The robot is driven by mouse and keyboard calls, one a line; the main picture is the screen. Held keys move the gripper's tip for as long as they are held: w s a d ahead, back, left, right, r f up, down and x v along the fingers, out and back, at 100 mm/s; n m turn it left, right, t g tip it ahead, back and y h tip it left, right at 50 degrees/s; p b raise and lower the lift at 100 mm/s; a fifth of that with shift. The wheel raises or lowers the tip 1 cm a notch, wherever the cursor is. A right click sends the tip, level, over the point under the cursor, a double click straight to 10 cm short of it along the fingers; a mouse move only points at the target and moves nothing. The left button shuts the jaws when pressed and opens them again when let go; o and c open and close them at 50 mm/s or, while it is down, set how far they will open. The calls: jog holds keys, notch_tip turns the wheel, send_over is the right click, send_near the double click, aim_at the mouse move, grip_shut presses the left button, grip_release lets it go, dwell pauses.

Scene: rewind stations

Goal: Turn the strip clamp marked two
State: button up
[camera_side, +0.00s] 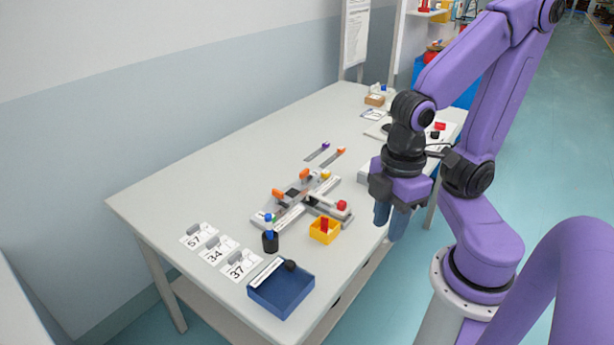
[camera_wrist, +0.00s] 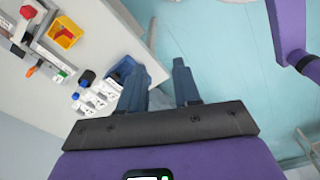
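A grey splicing fixture (camera_side: 298,208) lies on the table in the side view. Two orange levers, a nearer one (camera_side: 278,194) and a farther one (camera_side: 305,174), stand on it and look like strip clamps. No mark two can be read on either. Part of the fixture also shows at the upper left of the wrist view (camera_wrist: 33,40). My gripper (camera_side: 389,216) points down beyond the table's right edge, well apart from the fixture. In the wrist view its two fingers (camera_wrist: 160,72) are spread with nothing between them.
A yellow box (camera_side: 325,237) holding a red piece, a black cup (camera_side: 270,243) and a blue tray (camera_side: 281,306) stand near the fixture. Number cards (camera_side: 218,252) lie at the front left. Two thin strips (camera_side: 326,155) lie behind the fixture. The table's left side is clear.

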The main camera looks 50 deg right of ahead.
jog(key=shift+o, duration=0.5)
jog(key=w+d+n+t+h, duration=0.1)
jog(key=w+n+h, duration=0.15)
jog(key=w, duration=2.15)
jog(key=n+g+h, duration=0.1)
jog(key=n+h, duration=0.2)
send_over(304, 171)
jog(key=a, duration=0.7)
notch_tip(304, 171, down, 4)
jog(key=shift+y, duration=0.35)
jog(key=x, duration=1.6)
jog(key=shift+s+d+f, duration=0.15)
jog(key=shift+s+d, duration=0.05)
grip_shut()
